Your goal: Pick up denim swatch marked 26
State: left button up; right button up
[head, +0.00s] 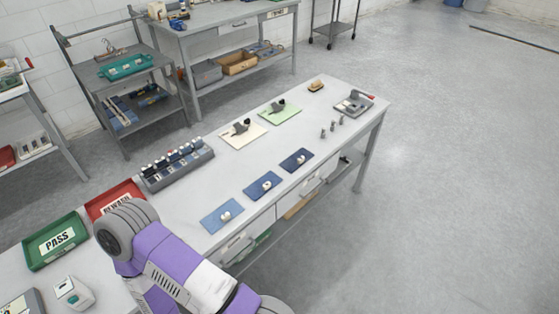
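Three denim swatches lie in a row along the near right edge of the long grey table. The lightest blue swatch (213,214) is nearest, a mid-blue swatch (256,188) is in the middle, and a dark navy swatch (290,163) is farthest. Each has a small whitish piece on it. No number can be read on any of them, so I cannot tell which is 26. One of my purple and white arms reaches in from the bottom, left of the nearest swatch. Neither gripper shows.
On the table (190,200) are a green PASS tray (77,259), a partly hidden red tray (92,207), a grey rack (178,168) of bottles, cream (231,140) and green (289,115) mats, and a grey device (352,106). Bare tabletop surrounds the swatches. Open floor lies right.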

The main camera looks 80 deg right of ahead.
aim_at(292, 163)
jog(key=z, duration=4.25)
jog(key=i, duration=2.05)
jog(key=u, duration=2.95)
